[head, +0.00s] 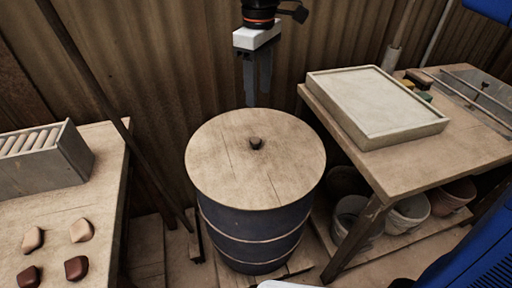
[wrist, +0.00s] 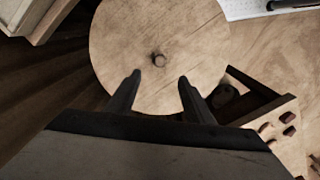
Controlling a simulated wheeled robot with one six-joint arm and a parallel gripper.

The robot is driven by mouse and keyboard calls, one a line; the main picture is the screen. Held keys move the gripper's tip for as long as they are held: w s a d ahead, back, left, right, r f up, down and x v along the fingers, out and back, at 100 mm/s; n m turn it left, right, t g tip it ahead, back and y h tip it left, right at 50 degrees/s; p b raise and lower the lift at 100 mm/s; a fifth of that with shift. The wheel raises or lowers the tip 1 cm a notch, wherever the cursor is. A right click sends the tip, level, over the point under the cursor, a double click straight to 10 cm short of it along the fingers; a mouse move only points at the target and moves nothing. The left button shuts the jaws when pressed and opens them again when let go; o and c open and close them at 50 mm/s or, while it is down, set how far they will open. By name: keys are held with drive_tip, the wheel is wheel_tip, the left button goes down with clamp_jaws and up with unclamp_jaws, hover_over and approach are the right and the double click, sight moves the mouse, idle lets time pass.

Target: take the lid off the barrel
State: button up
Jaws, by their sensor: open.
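A dark blue barrel (head: 254,238) with pale hoops stands on the floor between two tables. A round wooden lid (head: 220,165) lies flat on top of it, with a small dark knob (head: 256,143) near its middle. The lid also shows in the wrist view (wrist: 185,35), with the knob (wrist: 158,59) beyond my fingertips and between their lines. My gripper (wrist: 160,76) is open and empty, its two dark fingers apart. In the head view my gripper (head: 257,100) hangs behind the lid's far edge, partly hidden; I cannot tell its exact height above the lid.
A left table (head: 110,190) holds a grey rack (head: 45,158) and several brown and tan pieces (head: 80,231). A right table (head: 440,150) carries a shallow pale tray (head: 375,104), with buckets (head: 408,217) below it. A corrugated wall (head: 160,70) stands close behind the barrel.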

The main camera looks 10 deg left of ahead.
hover_over(255, 140)
drive_tip(key=f, duration=0.7)
drive_tip(key=d+f, duration=0.1)
drive_tip(key=f, duration=0.2)
drive_tip(key=shift+f, duration=0.15)
drive_tip(key=shift+w+a+f, duration=0.1)
drive_tip(key=shift+a+f, duration=0.1)
drive_tip(key=shift+f, duration=1.15)
drive_tip(key=shift+a+f, duration=0.2)
drive_tip(key=shift+f, duration=1.15)
drive_tip(key=shift+c, duration=0.3)
clamp_jaws()
